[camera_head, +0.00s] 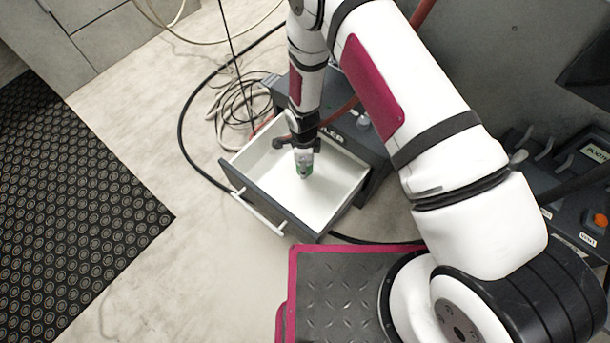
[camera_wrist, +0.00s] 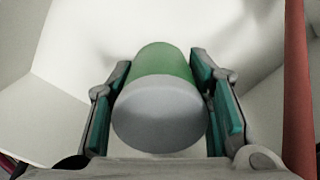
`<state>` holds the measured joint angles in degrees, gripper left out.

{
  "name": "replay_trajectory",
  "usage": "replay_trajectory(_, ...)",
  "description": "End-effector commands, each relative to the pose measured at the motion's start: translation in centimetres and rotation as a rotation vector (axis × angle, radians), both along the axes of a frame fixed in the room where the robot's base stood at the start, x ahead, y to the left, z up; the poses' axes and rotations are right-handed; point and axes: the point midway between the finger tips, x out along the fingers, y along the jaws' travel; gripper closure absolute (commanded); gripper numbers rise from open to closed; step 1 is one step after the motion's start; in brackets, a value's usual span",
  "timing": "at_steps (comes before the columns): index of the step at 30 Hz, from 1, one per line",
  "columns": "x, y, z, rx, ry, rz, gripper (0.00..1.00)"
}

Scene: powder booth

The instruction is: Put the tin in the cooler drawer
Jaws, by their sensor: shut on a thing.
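The cooler drawer (camera_head: 330,203) is pulled open, with a white inside, a dark front and a white bar handle. My gripper (camera_head: 304,158) points down over the inside of the drawer. It is shut on the tin (camera_head: 304,170), which is green with a grey end. In the wrist view, the tin (camera_wrist: 160,105) sits between the two green-padded fingers (camera_wrist: 160,100), with the white drawer walls around it. I cannot tell whether the tin touches the drawer floor.
The dark cooler body (camera_head: 366,143) stands behind the drawer. Coiled hoses (camera_head: 238,103) lie on the floor to its left. A black patterned mat (camera_head: 75,215) covers the left floor. A dark panel with an orange button (camera_head: 600,219) is at the right.

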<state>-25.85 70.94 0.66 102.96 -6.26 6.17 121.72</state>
Motion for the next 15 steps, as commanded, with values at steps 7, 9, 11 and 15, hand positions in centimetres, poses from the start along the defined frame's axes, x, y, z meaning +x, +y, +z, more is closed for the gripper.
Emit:
replay_trajectory(7, 0.1, 0.0, -2.5, 0.001, -0.002, 0.001, 0.95)
replay_trajectory(9, 0.1, 0.0, -3.1, 0.001, -0.001, 0.001, 0.95)
replay_trajectory(11, 0.0, 0.0, -3.9, 0.001, 0.0, 0.0, 0.95)
replay_trajectory(15, 0.0, 0.0, -5.9, 0.001, -0.001, 0.001, 0.95)
